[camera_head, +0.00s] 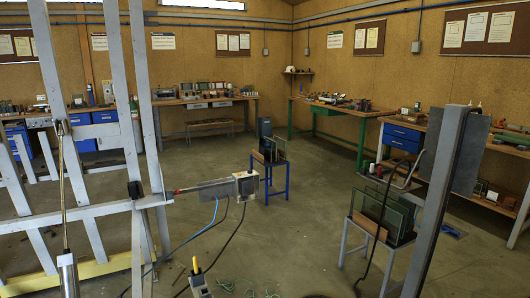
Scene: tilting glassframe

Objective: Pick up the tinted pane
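Several glass panes (398,212) with a greenish, dark look stand on edge in a rack on a light-legged stand at the right. More panes (274,148) stand on edge in a rack on a blue stool (277,182) near the middle of the room. I cannot tell for sure which of these is the tinted pane. Neither of my grippers shows in the head view, and no pane is seen held.
A tall pale slatted frame (137,130) with a cylinder and rod (215,188) fills the left. A grey slanted post (436,205) partly blocks the right. Cables (205,232) and a small box (199,287) lie in front.

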